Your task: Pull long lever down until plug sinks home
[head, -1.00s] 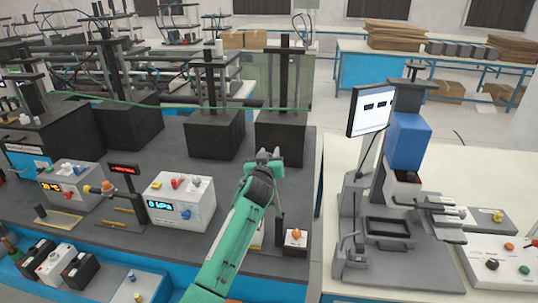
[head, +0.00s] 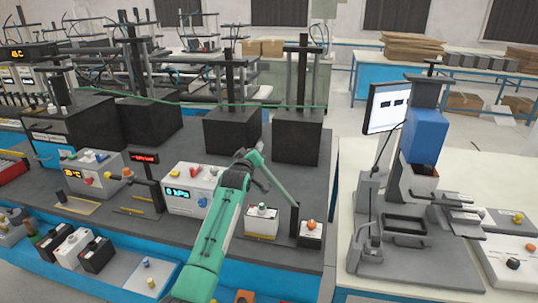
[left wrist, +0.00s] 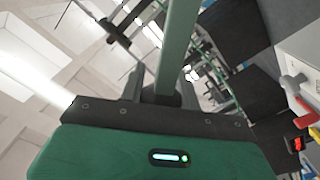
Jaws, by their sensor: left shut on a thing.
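The long green lever (head: 275,182) leans to the left from a dark upright post (head: 295,220) near the front right of the dark bench. My left gripper (head: 247,157) is at the lever's upper end. In the left wrist view my left gripper (left wrist: 160,92) is shut around the green lever bar (left wrist: 177,45), which runs up out of the picture. A small white box (head: 262,222) with a green-topped knob sits left of the post. A box with an orange knob (head: 311,225) sits at the post's foot. I cannot make out the plug. My right gripper is not in view.
A white control box (head: 193,190) with a blue display stands left of my arm. Black blocks with tall columns (head: 297,140) stand behind the lever. A press with a blue head (head: 424,138) and a monitor (head: 385,107) stands on the right table.

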